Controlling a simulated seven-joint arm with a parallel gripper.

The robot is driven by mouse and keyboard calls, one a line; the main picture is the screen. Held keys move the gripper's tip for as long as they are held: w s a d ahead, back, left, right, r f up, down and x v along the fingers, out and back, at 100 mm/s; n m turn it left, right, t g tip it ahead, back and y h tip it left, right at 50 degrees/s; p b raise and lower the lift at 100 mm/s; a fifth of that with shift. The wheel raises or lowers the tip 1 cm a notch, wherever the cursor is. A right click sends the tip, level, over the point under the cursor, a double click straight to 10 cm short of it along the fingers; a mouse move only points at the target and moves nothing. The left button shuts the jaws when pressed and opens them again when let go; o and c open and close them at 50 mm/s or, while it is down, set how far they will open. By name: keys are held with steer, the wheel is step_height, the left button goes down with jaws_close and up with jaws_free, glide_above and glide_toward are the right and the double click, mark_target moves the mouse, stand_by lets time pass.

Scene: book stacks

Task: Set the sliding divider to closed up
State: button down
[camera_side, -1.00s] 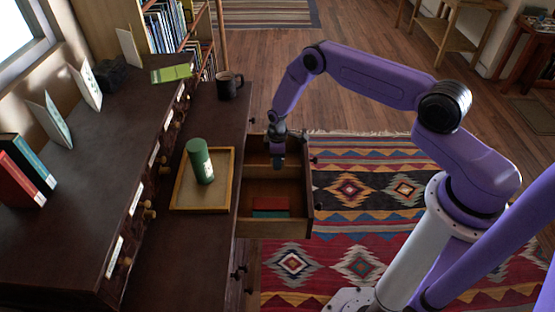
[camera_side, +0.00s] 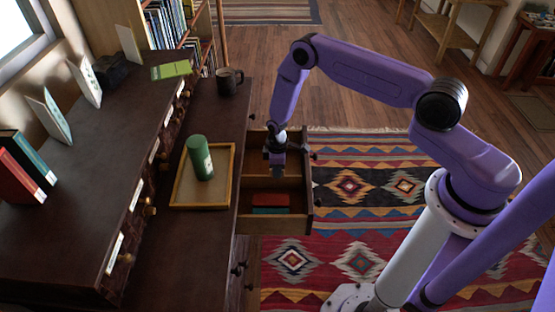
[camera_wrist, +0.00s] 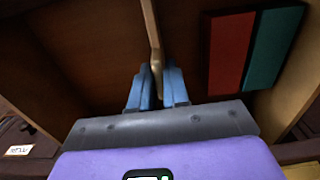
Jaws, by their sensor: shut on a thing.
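The sliding divider (camera_wrist: 152,30) is a thin pale wooden panel standing upright across the open drawer (camera_side: 308,213). In the wrist view it runs down between my two blue fingers. My gripper (camera_wrist: 157,98) is shut on the divider's upper edge. In the side view my gripper (camera_side: 277,170) points down inside the drawer, and it hides much of the divider. A red book (camera_wrist: 230,52) and a teal book (camera_wrist: 272,48) lie on the drawer floor on one side of the divider, apart from it. The other compartment looks empty in the wrist view.
A wooden tray (camera_side: 222,207) with a green canister (camera_side: 200,158) stands on the desk left of the drawer. A dark mug (camera_side: 229,82) stands farther back. The drawer's walls surround my gripper closely. A patterned rug (camera_side: 375,185) covers the floor to the right.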

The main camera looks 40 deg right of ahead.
steer(key=s+a, duration=0.3)
steer(key=shift+s+a, duration=0.15)
steer(key=shift+s, duration=0.05)
steer(key=c, duration=1.2)
jaws_free()
step_height(320, 180, up, 18)
steer(key=shift+f, duration=0.25)
